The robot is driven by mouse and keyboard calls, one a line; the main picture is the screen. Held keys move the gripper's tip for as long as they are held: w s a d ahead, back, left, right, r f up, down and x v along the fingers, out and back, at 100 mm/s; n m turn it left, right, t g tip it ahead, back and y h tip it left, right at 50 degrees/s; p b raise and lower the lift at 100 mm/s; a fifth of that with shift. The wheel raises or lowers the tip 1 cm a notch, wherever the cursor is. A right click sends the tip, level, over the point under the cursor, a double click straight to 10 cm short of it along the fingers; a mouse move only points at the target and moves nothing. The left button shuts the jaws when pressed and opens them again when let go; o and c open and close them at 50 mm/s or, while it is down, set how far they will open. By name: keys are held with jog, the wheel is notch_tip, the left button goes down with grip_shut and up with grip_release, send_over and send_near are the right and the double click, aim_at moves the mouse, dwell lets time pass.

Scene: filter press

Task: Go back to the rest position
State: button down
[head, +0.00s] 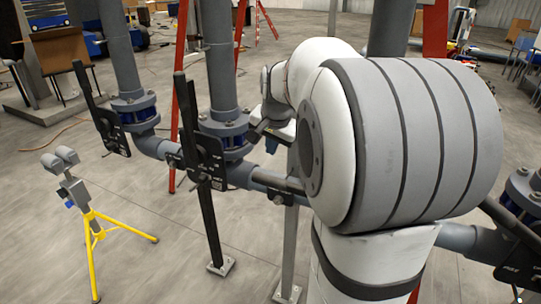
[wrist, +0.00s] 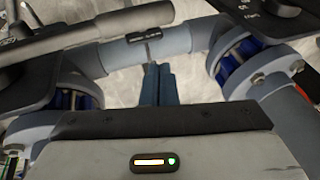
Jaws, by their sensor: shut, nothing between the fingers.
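My gripper (wrist: 157,72) shows in the wrist view as two dark blue fingers side by side, shut with nothing between them. They point at the grey horizontal pipe (wrist: 120,52) between two flanged joints; I cannot tell whether they touch it. The wrist is close to the valve pipes left of my arm.
Black valve handles (head: 187,110) and (head: 88,85) stand up from the pipes. Blue-banded flanges (head: 224,133) sit below vertical pipes. A yellow tripod (head: 92,225) stands at left. A red ladder (head: 187,60) is behind. Open floor lies at front left.

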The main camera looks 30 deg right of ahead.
jog(key=w+a+v, duration=0.1)
jog(key=v, duration=0.7)
jog(key=s+a+f+n, duration=0.5)
jog(key=s+a+f, duration=0.1)
jog(key=s, duration=0.4)
jog(key=s+a+f+n+g+y, duration=0.1)
jog(key=s+a+f+n, duration=0.4)
jog(key=s+a+f, duration=0.2)
notch_tip(320, 180, down, 2)
jog(key=s, duration=0.2)
jog(key=shift+s+n+b, duration=0.35)
jog(key=shift+s+n, duration=0.05)
